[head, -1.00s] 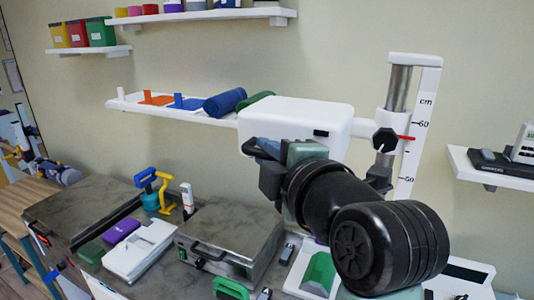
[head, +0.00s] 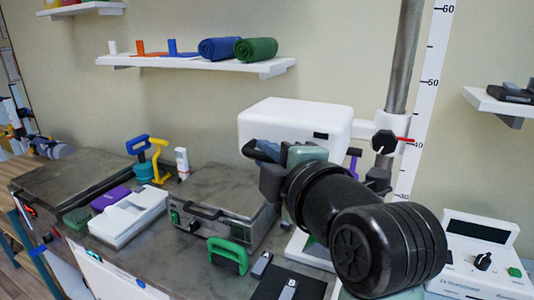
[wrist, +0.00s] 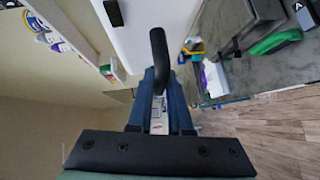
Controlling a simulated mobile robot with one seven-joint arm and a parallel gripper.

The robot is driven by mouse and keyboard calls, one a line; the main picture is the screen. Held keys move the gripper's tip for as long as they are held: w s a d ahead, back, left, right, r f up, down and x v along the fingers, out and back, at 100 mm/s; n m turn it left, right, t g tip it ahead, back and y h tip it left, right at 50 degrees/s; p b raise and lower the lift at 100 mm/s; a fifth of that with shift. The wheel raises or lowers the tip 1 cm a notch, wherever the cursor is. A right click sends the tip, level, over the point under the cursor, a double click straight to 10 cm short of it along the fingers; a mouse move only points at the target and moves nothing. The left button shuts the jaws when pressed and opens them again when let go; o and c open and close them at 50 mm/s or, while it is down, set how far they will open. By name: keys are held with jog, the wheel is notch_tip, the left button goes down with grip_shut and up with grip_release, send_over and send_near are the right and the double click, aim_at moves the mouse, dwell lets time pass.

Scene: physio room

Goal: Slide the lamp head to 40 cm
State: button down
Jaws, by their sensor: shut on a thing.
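The white lamp head (head: 285,118) sits on a metal column (head: 404,60) at the right of the head view. A white scale strip (head: 431,60) stands beside the column. The lamp's red pointer (head: 405,140) lies about level with the 40 mark, perhaps slightly above it. A black clamp knob (head: 384,142) is on the lamp's carriage. My gripper (head: 258,152) is at the lamp's front side, shut on its dark handle. In the wrist view the black handle (wrist: 160,55) runs between my gripper's blue fingers (wrist: 160,100). My arm hides the lower column.
Below are a grey metal case (head: 225,205), a green-handled item (head: 228,255) and a control box with a dial (head: 480,255). A wall shelf (head: 200,64) holds rolled mats. Another shelf (head: 505,105) is at the right.

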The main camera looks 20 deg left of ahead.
jog(key=shift+f, duration=0.45)
jog(key=shift+r, duration=0.1)
jog(key=c, duration=0.8)
grip_release()
jog(key=shift+c, duration=0.2)
jog(key=b+v, duration=0.2)
jog(key=v, duration=1.1)
jog(key=shift+b, duration=0.3)
